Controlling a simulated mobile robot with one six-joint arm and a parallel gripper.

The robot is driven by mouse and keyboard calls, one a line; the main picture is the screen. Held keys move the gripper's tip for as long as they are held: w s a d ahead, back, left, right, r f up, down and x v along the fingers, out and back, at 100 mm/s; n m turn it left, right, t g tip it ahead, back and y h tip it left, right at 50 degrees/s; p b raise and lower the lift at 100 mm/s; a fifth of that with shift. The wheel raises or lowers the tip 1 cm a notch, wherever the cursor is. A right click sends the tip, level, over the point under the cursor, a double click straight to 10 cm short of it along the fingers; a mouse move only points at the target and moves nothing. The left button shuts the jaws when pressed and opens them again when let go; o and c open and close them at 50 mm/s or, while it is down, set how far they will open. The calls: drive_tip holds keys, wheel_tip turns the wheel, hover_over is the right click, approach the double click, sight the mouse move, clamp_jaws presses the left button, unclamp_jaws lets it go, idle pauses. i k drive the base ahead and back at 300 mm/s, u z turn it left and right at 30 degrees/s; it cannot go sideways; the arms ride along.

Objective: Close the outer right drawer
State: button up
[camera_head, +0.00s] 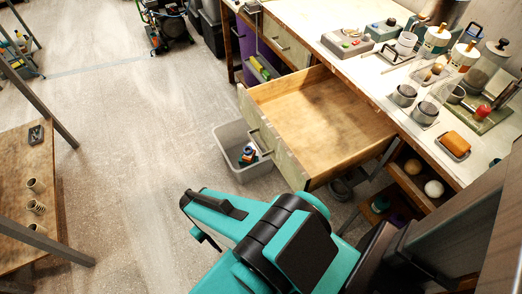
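The outer right drawer (318,112) is pulled far out from under the workbench. Its wooden inside is bare and empty. Its pale, worn front panel (283,150) faces left and carries a metal bar handle (258,141). My teal and black arm (290,240) is in the lower middle, in front of and below the drawer in the picture. My gripper seems to be at the arm's left end, apart from the handle. Its fingers do not show clearly, so I cannot tell whether they are open or shut.
A grey bin (235,150) with small coloured items stands on the floor beside the drawer front. Another drawer (286,40) further along looks shut. The benchtop holds cups, bottles and an orange sponge (456,144). A wooden table (30,190) stands left, with open floor between.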

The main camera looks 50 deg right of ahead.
sight(315, 129)
drive_tip(key=z, duration=0.75)
drive_tip(key=k, duration=0.95)
drive_tip(key=u, duration=0.05)
drive_tip(key=i, duration=0.8)
drive_tip(key=z, duration=0.05)
